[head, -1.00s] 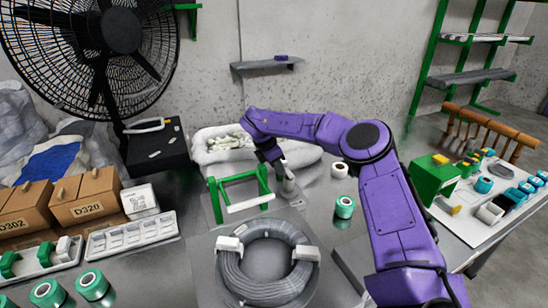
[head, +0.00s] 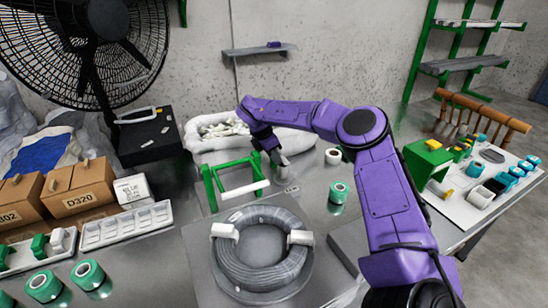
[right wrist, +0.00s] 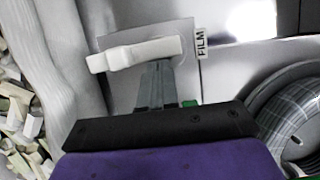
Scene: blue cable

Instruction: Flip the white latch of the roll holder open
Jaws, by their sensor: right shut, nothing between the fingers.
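The roll holder (head: 208,190) is a green frame with a white roller across it, standing on a grey plate mid-table in the head view. In the right wrist view the white latch (right wrist: 135,54) is a short white bar with a wider left end. It lies across the picture, right at the tips of my right gripper (right wrist: 156,68). The fingers are shut and empty; I cannot tell whether they touch the latch. In the head view my right gripper (head: 279,158) points down just right of the holder, and the latch is hard to make out. My left gripper is out of view.
A grey cable coil (head: 262,284) with white ties lies in front of the holder. A green-and-white roll (head: 338,193) stands to the right. A "FILM" label (right wrist: 201,43) shows beside the latch.

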